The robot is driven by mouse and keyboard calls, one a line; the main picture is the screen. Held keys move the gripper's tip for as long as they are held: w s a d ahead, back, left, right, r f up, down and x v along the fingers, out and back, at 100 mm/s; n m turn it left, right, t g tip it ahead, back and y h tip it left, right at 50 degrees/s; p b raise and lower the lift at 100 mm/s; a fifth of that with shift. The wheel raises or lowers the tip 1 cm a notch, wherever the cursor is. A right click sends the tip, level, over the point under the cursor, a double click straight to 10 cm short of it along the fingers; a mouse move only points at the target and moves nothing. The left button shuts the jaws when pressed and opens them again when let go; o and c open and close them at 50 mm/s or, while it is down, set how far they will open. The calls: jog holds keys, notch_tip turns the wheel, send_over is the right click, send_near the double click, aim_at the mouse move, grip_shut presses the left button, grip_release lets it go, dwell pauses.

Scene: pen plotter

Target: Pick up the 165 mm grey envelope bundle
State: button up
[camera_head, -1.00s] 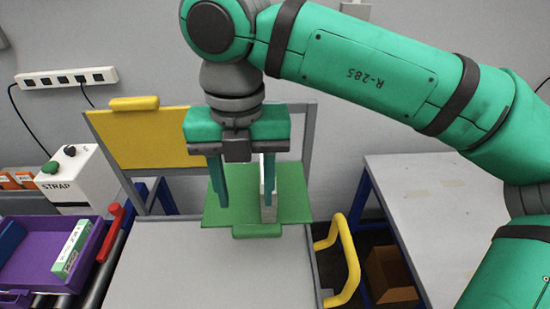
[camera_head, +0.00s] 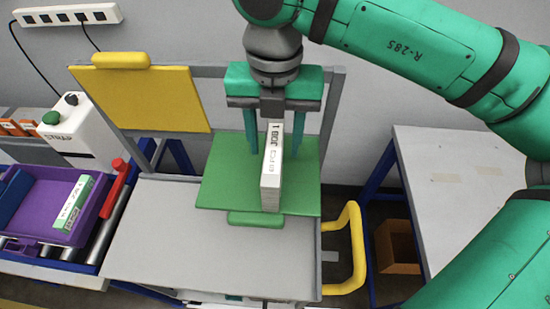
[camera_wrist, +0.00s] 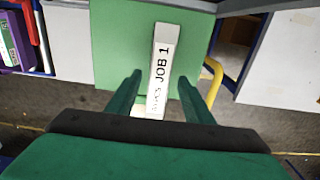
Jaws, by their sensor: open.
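The envelope bundle (camera_head: 271,175) is a narrow, pale grey-white block with "JOB 1" printed on it, standing on edge on a green plate (camera_head: 225,178). In the wrist view the bundle (camera_wrist: 160,62) runs lengthwise toward my gripper, its near end between the fingers. My gripper (camera_head: 276,153) is open behind the bundle's far part, one green finger on each side. The fingers' exact height against the bundle is hard to tell.
A yellow panel (camera_head: 145,98) stands left of the plate, and a grey tabletop (camera_head: 200,240) lies in front. A purple bin (camera_head: 28,215) is at far left. A yellow handle (camera_head: 356,245) and a grey table (camera_head: 465,175) are at right.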

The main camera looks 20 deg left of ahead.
jog(key=shift+f, duration=2.75)
grip_shut()
jog(key=shift+r, duration=0.15)
